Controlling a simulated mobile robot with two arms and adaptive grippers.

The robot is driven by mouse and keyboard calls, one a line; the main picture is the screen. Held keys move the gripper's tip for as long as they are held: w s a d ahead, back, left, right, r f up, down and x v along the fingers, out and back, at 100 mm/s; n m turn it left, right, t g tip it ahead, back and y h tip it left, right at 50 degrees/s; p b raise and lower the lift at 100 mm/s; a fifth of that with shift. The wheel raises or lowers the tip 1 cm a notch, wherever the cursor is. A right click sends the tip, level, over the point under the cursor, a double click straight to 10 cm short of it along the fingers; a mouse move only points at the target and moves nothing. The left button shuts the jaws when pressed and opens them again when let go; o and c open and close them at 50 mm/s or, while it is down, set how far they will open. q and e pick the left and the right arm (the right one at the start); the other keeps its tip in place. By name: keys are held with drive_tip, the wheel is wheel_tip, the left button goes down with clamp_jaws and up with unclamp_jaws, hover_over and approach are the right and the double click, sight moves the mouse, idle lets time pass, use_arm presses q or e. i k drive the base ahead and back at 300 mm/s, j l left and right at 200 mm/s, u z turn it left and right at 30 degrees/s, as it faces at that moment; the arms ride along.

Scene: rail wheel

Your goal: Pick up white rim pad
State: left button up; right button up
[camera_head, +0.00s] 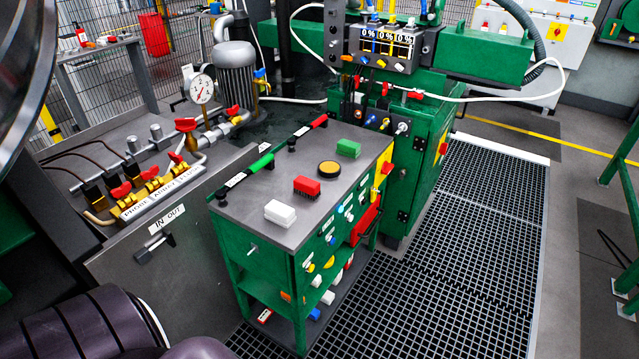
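The white rim pad (280,212) is a small white block. It lies on the grey top of the green cart (242,193), near its front edge. A similar red block (306,187) and a green block (348,148) lie farther back on the same top. Nothing touches or covers the white pad. Neither of my grippers shows in the head view. A dark purple rounded part in the lower left corner looks like part of my own arm.
Red and green handles lie along the cart's left edge. A grey panel with valves and a gauge (202,89) stands left. A green machine (420,130) stands behind. Grating floor (450,250) right of the cart is clear.

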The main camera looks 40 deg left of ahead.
sight(278, 214)
drive_tip(key=i+l, duration=0.1)
drive_tip(key=i, duration=1.25)
drive_tip(key=i+u, duration=0.15)
drive_tip(key=u, duration=0.25)
drive_tip(key=i+l+u, duration=0.1)
drive_tip(key=u, duration=0.3)
drive_tip(key=i+l+u, duration=0.15)
drive_tip(key=u, duration=0.25)
drive_tip(key=i+l+u, duration=0.2)
drive_tip(key=u, duration=0.2)
